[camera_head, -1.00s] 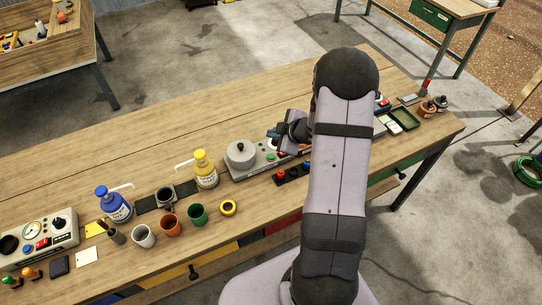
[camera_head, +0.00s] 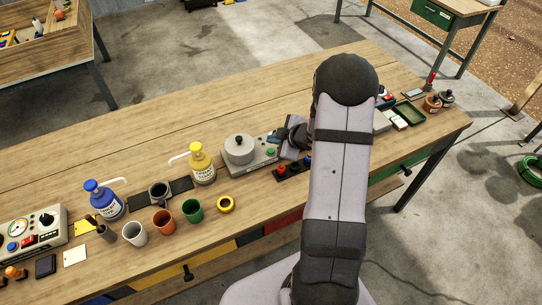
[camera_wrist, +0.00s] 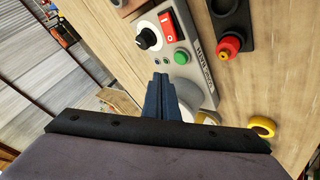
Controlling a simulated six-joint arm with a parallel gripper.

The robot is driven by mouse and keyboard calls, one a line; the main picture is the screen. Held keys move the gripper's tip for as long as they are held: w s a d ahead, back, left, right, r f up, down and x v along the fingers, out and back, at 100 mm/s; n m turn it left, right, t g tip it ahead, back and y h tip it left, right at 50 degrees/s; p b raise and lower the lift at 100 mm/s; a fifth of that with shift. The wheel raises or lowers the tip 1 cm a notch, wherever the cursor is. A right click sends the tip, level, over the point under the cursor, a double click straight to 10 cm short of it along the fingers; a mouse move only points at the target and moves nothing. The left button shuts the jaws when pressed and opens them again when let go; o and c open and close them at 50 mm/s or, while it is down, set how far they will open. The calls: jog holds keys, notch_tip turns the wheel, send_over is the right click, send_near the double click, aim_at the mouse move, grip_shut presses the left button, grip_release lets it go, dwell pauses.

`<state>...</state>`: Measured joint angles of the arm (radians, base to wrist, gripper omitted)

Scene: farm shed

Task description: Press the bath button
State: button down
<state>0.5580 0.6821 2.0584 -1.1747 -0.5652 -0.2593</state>
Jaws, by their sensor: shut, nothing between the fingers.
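The bath is a grey box (camera_head: 262,166) with a round grey lid (camera_head: 238,144), in the middle of the workbench. On its panel is a green button (camera_head: 271,152). In the wrist view the green button (camera_wrist: 181,57) sits beside a red rocker switch (camera_wrist: 168,24) and a black-and-white knob (camera_wrist: 147,37). My gripper (camera_wrist: 161,77) is shut and empty, its blue-grey fingertips just short of the green button in that picture. I cannot tell the height gap. In the head view my gripper (camera_head: 275,136) is over the box's right part, and my arm hides the bench behind it.
A button strip with a red button (camera_head: 282,169) lies in front of the box. A yellow-capped bottle (camera_head: 202,167) stands left of it, and a yellow ring (camera_head: 225,204) lies in front. Cups and a blue-capped bottle (camera_head: 107,205) are farther left. The bench's rear is clear.

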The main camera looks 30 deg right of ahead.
jog(key=shift+f+b, duration=0.65)
jog(key=shift+f, duration=0.6)
jog(key=shift+f, duration=0.1)
dwell(1.1)
jog(key=shift+f+b, duration=0.3)
jog(key=shift+f+b, duration=0.35)
jog(key=shift+f, duration=0.15)
dwell(0.8)
jog(key=shift+r, duration=0.2)
jog(key=shift+r+p, duration=0.7)
jog(key=shift+p, duration=0.2)
notch_tip(320, 180, up, 5)
jog(key=p, duration=0.5)
